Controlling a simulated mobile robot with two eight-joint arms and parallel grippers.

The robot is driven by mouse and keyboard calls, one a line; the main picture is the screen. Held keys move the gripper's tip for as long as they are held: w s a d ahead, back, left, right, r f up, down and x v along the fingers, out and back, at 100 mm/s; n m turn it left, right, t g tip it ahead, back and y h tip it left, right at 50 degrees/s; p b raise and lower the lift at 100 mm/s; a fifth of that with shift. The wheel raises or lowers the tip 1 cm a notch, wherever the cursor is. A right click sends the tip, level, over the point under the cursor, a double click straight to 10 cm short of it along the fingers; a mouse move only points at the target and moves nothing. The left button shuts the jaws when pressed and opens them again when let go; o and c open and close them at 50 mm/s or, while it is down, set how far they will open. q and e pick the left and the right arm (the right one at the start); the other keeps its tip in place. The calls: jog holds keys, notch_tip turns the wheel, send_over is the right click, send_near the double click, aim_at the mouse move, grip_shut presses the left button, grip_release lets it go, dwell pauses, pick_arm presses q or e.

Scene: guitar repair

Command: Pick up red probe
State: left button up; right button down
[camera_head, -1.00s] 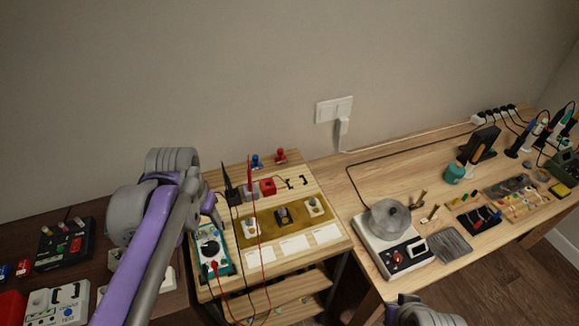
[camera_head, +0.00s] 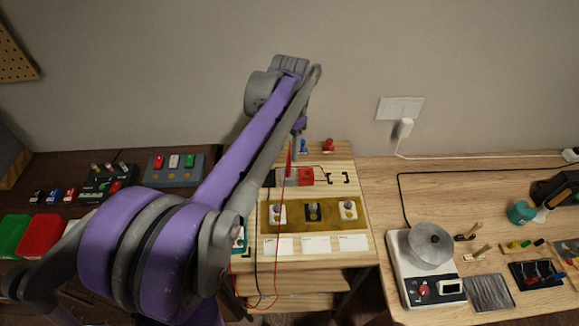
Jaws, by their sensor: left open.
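The red probe (camera_head: 289,161) stands upright at the back of the wooden test board (camera_head: 340,163), beside a small red block (camera_head: 306,177). A red wire runs down the front of the board and hangs below it. My left gripper (camera_head: 297,148) is open, points down and is just above and beside the probe's top. The jaws are small and partly hidden, so contact with the probe cannot be told. The black probe is hidden behind my left arm. The multimeter (camera_head: 238,240) shows only as a teal edge past my arm. My right gripper is out of view.
Blue (camera_head: 303,146) and red (camera_head: 328,146) knobbed pieces stand at the board's back edge. Switches on a brass plate (camera_head: 328,224) fill its middle. A hot-plate-like device (camera_head: 428,262) stands right, with tools beyond. Colored bins (camera_head: 40,235) and a button panel (camera_head: 174,168) are left.

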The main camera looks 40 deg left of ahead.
aim_at(289, 155)
pick_arm(q)
jog(key=f, duration=0.5)
jog(key=shift+w+f, duration=0.15)
jog(key=shift+w, duration=0.05)
grip_shut()
